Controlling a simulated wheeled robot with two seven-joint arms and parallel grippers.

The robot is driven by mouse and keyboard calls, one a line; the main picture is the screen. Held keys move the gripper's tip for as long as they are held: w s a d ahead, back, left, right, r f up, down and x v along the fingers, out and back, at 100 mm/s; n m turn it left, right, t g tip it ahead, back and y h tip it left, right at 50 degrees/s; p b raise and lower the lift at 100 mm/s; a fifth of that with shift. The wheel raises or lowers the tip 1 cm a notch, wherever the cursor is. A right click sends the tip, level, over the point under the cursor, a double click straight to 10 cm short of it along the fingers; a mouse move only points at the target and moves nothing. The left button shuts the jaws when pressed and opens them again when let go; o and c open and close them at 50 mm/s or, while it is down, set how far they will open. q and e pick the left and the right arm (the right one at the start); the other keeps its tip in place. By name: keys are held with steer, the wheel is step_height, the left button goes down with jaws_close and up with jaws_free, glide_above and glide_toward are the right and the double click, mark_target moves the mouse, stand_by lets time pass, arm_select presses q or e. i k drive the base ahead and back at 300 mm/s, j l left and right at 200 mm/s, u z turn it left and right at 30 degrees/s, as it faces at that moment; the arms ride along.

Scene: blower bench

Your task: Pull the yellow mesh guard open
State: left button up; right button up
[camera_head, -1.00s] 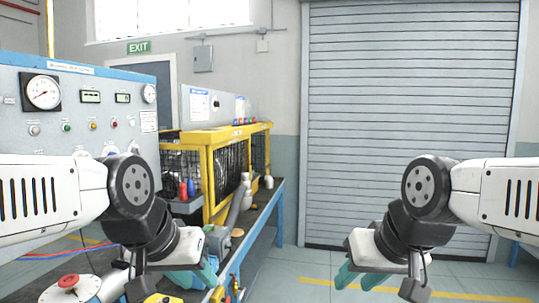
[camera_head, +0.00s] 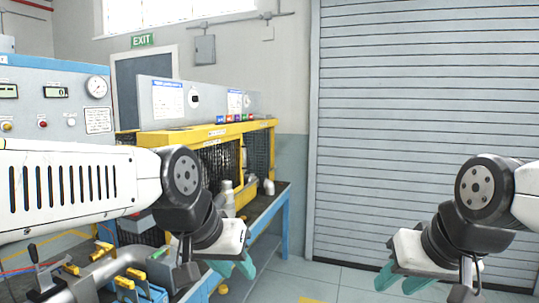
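The yellow-framed guard (camera_head: 228,135) with dark mesh panels stands on the bench, left of centre in the head view. My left arm covers its lower left part, and I cannot tell whether any panel stands ajar. My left gripper (camera_head: 233,268) is in front of the bench, below and nearer than the guard, with its teal fingers apart and nothing between them. My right gripper (camera_head: 401,280) hangs at the lower right, before the shutter, well away from the guard. Its teal fingers are apart and empty.
A control panel (camera_head: 62,105) with gauges stands at the left. Yellow-handled valves and pipes (camera_head: 100,275) fill the lower left. The roller shutter (camera_head: 410,110) closes the right side; floor before it is clear.

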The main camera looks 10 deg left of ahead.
mark_target(203, 144)
steer(key=i+l, duration=0.15)
steer(key=i, duration=0.65)
steer(key=i+l, duration=0.2)
steer(key=i, duration=0.6)
steer(key=i+j+z, duration=0.1)
steer(key=i+j, duration=0.85)
steer(key=j, duration=0.05)
